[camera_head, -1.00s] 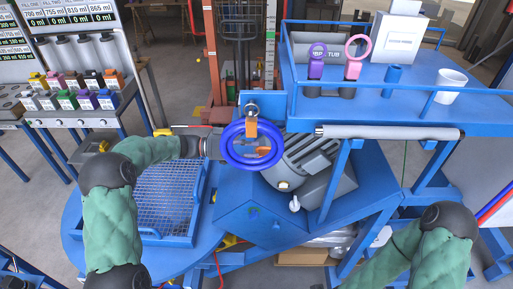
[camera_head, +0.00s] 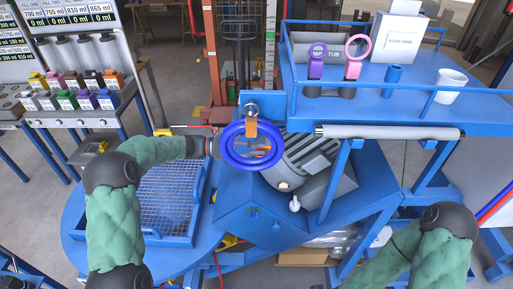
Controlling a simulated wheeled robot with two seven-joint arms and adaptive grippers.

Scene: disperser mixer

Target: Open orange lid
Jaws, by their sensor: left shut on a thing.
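A blue ring (camera_head: 232,159) stands at the front of the disperser mixer, near the middle of the head view. An orange part (camera_head: 251,127) sits at the ring's upper edge, below a small metal fitting. More orange shows through the ring's opening; I cannot tell whether it belongs to the lid. My left gripper (camera_head: 218,147) comes in from the left and is shut at the ring's left side. Its fingertips are small and partly hidden, so the exact contact is unclear. My right arm shows at the lower right; its gripper is out of view.
A grey motor (camera_head: 308,165) lies right of the ring on the blue frame. A blue mesh tray (camera_head: 165,240) is below my left forearm. A grey roller (camera_head: 390,132) and a blue shelf (camera_head: 425,105) with a white cup (camera_head: 451,87) stand to the right.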

